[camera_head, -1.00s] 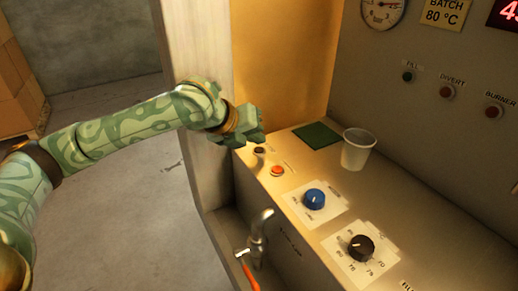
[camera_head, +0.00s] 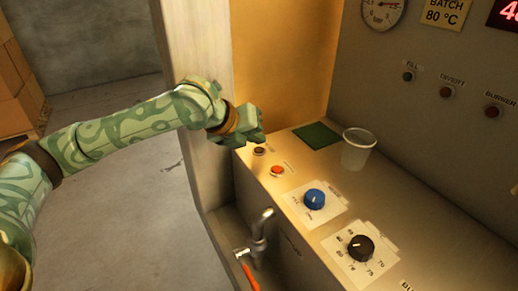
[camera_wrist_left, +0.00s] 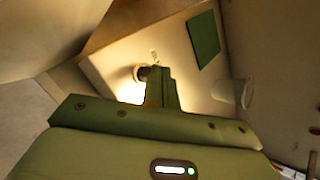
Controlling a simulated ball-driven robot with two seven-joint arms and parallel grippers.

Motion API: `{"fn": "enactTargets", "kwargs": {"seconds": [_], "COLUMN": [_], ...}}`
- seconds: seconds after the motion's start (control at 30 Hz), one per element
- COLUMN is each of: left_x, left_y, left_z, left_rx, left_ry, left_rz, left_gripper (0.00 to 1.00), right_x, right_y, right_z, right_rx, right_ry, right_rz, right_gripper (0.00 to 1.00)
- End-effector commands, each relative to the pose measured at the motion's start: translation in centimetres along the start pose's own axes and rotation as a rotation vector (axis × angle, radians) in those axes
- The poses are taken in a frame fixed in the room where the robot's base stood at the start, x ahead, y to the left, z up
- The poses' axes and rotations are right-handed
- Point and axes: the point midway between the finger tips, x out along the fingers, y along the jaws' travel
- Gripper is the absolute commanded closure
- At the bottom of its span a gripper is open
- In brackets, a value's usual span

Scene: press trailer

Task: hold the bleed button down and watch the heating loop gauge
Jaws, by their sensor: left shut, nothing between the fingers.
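The console top carries a small dark button (camera_head: 259,151) and an orange-red button (camera_head: 277,170); their labels are too small to read, so I cannot tell which is the bleed button. My left gripper (camera_head: 250,135) is shut and empty, just above and beyond the dark button. In the left wrist view the fingers (camera_wrist_left: 163,85) partly cover a round button (camera_wrist_left: 141,74); I cannot tell whether they touch it. A round gauge marked bar (camera_head: 382,14) is cut by the top edge on the back panel. My right gripper is out of view.
A translucent cup (camera_head: 358,150) and green mat (camera_head: 317,135) lie right of the gripper. A blue knob (camera_head: 314,199), black knob (camera_head: 361,248) and tap (camera_head: 261,231) are nearer. A wall post (camera_head: 195,60) stands close behind my left wrist.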

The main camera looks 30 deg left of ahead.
Motion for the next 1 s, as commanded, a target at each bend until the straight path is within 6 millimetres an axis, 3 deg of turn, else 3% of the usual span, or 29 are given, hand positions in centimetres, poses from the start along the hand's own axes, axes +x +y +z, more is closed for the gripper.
{"fn": "enactTargets", "kwargs": {"seconds": [1.0], "left_x": [0.78], "left_y": [0.58], "left_z": [-0.60], "left_rx": [0.001], "left_ry": [0.000], "left_rz": [0.000], "left_gripper": [1.00], "right_x": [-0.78], "right_y": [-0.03], "right_z": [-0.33], "right_rx": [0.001], "right_ry": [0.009], "right_rz": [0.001], "right_gripper": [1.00]}}
